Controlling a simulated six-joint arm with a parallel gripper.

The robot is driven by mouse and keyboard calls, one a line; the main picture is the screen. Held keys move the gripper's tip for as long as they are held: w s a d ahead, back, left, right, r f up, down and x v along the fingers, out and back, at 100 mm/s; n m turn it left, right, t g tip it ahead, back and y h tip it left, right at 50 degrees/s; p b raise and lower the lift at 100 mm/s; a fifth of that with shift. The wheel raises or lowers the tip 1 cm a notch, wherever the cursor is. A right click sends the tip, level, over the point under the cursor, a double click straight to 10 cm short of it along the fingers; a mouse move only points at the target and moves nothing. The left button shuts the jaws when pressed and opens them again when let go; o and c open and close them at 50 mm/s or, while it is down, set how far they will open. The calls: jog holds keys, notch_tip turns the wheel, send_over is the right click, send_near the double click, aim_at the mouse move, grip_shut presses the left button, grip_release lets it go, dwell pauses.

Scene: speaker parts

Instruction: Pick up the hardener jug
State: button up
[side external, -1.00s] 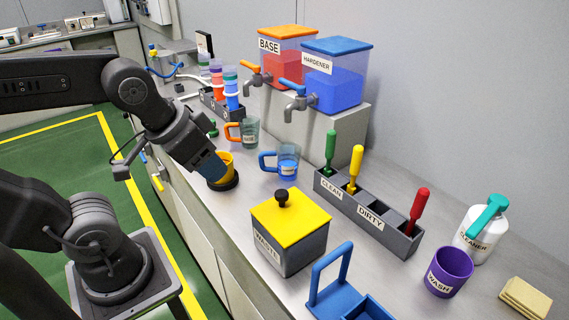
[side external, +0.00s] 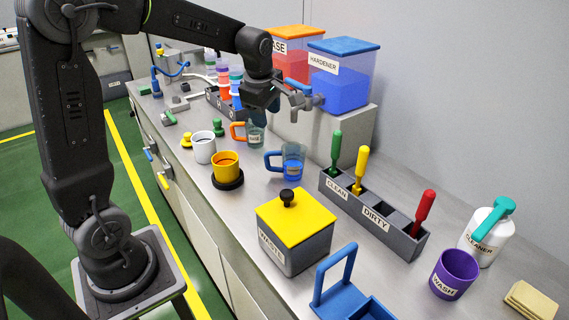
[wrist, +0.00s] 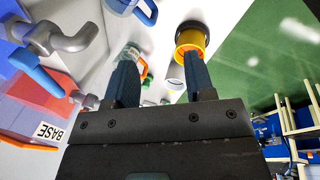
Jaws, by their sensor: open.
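The hardener jug (side external: 293,163) is a clear jug with a blue handle and blue liquid in it. It stands upright on the bench below the hardener dispenser (side external: 345,78). In the wrist view, part of a jug with a blue handle (wrist: 145,12) shows at the top edge. My gripper (side external: 262,100) is raised beside the dispenser taps, above and to the left of the hardener jug and apart from it. In the wrist view my gripper's two fingers (wrist: 162,80) are spread with nothing held between them.
The base jug (side external: 256,134) with an orange handle stands left of the hardener jug. A yellow cup (side external: 226,165) on a black pad and a white cup (side external: 203,147) stand nearby. The waste box (side external: 296,230) and tool holder (side external: 372,215) are in front and right.

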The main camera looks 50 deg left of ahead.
jog(key=w+a+f+n+g, duration=0.1)
jog(key=w+a+f+n, duration=0.3)
jog(key=a+f+n, duration=0.15)
jog(key=n, duration=0.1)
send_over(270, 152)
notch_tip(270, 152, down, 7)
jog(key=shift+w+a+f, duration=0.1)
jog(key=shift+f, duration=2.95)
grip_shut()
